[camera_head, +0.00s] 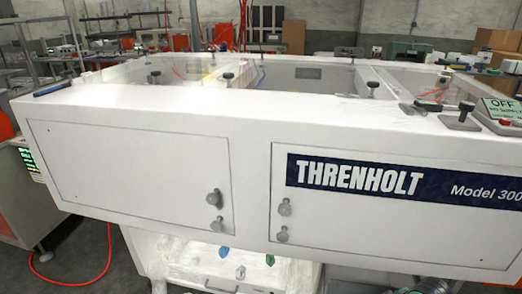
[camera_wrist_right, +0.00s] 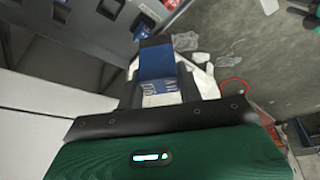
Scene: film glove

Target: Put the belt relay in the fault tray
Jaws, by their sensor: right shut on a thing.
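In the right wrist view, my right gripper (camera_wrist_right: 166,72) is shut on a small block with a blue body and a pale, ribbed near end. It looks like the belt relay (camera_wrist_right: 156,66), held between the two fingers, but no label on it is readable. The fingers hide its sides. Neither gripper shows in the head view. I cannot pick out the fault tray with certainty in either view.
A large white machine (camera_head: 135,165) marked THRENHOLT fills the head view, with clear lid panels on top. A control box (camera_head: 500,112) reading OFF sits at its right corner. A red cable (camera_head: 100,262) lies on the floor. Dark grey equipment (camera_wrist_right: 80,30) shows upper left in the wrist view.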

